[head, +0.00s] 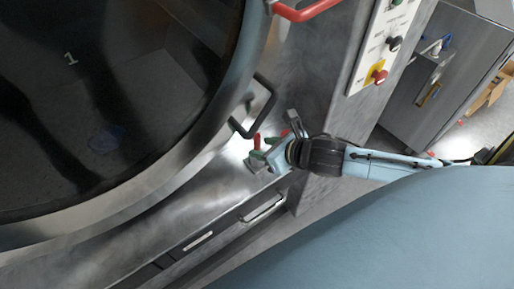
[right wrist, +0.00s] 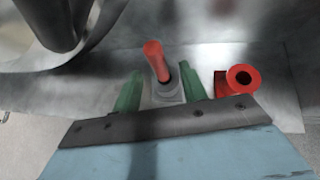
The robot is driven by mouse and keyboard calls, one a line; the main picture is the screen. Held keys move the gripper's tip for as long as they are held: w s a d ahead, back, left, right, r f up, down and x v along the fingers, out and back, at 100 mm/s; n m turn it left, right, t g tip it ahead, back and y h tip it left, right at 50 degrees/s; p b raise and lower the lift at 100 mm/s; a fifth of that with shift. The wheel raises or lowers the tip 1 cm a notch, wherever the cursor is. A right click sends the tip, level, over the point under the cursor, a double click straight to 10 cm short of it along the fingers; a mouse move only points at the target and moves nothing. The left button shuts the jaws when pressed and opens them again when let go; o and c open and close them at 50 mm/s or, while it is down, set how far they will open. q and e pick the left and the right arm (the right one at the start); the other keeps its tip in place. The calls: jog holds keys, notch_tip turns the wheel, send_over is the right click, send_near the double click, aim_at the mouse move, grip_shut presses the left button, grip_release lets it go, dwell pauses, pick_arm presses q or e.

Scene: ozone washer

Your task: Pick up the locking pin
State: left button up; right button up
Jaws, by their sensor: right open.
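A red rod (right wrist: 157,62) stands in a pale grey collar on the metal surface; it looks like the locking pin. In the head view a small red upright piece (head: 256,141) shows at the gripper. My right gripper (right wrist: 160,92) is open. Its two green fingers stand on either side of the rod and its collar, apart from the rod, with a gap on each side. In the head view the right gripper (head: 263,154) is over the metal ledge below the round door. My left gripper is not in view.
A red ring-ended piece (right wrist: 240,80) lies just right of the right finger. A dark door handle (head: 262,108) is close above the gripper. The round glass door (head: 95,95) fills the left, and a button panel (head: 384,45) is at upper right.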

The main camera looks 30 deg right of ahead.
jog(key=shift+x, duration=1)
grip_shut()
jog(key=shift+r, duration=0.15)
